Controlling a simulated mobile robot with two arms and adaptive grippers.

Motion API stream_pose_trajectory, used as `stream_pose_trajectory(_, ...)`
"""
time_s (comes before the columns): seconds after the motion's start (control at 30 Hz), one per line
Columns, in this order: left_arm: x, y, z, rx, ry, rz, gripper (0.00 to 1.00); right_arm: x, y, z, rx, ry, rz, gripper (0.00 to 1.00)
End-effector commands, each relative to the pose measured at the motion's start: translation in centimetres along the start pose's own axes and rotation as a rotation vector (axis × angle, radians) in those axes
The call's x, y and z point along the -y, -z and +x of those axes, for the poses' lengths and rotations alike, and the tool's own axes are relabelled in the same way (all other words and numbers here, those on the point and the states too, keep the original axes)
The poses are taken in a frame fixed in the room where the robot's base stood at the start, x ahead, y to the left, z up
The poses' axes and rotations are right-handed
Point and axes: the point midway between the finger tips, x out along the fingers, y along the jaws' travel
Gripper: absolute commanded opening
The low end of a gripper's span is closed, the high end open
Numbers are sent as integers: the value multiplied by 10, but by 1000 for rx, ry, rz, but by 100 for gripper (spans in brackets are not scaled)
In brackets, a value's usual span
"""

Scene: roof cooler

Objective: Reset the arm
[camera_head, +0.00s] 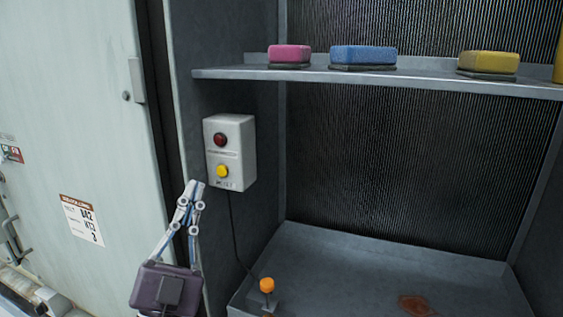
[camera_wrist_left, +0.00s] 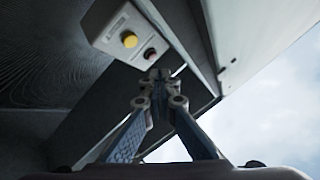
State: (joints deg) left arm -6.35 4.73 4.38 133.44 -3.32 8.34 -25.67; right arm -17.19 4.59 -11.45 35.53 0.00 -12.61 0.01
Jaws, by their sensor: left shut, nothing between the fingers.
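My left gripper (camera_head: 194,186) is shut and empty, its fingertips pointing up in the head view. It is just left of and below the white control box (camera_head: 238,145) on the cooler's inner side wall; I cannot tell whether it touches the box. The box has a red button (camera_head: 220,139) above a yellow button (camera_head: 222,171). In the left wrist view the shut fingertips (camera_wrist_left: 158,74) are near the box, with the yellow button (camera_wrist_left: 129,39) and the red button (camera_wrist_left: 150,54) in sight. My right gripper is not in view.
A metal shelf (camera_head: 400,82) holds a pink sponge (camera_head: 290,54), a blue sponge (camera_head: 363,56) and a yellow sponge (camera_head: 489,62). Below is a tray (camera_head: 330,257) with an orange-capped part (camera_head: 267,285) and a rusty patch (camera_head: 417,305). A pale door panel (camera_head: 75,120) stands at left.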

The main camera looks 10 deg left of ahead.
Motion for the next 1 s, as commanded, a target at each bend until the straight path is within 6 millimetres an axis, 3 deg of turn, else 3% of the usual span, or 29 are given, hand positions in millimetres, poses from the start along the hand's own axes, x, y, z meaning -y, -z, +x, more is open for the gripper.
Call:
stream_pose_trajectory(0.17, -20, -25, -10, 109, -66, -39, 0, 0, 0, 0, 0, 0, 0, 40)
stream_pose_trajectory(0.27, -48, -58, -31, 263, -156, -93, 0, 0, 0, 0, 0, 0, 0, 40)
stream_pose_trajectory(0.37, -80, -95, -68, 460, -260, -155, 0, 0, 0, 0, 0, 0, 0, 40)
stream_pose_trajectory(0.5, -121, -135, -136, 745, -395, -232, 0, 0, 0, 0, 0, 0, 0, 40)
stream_pose_trajectory(0.67, -154, -161, -234, 1081, -533, -298, 0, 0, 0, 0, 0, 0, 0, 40)
stream_pose_trajectory(0.8, -168, -162, -323, 1365, -633, -333, 0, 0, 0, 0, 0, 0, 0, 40)
stream_pose_trajectory(1.0, -166, -144, -421, 1682, -728, -341, 0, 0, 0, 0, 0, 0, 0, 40)
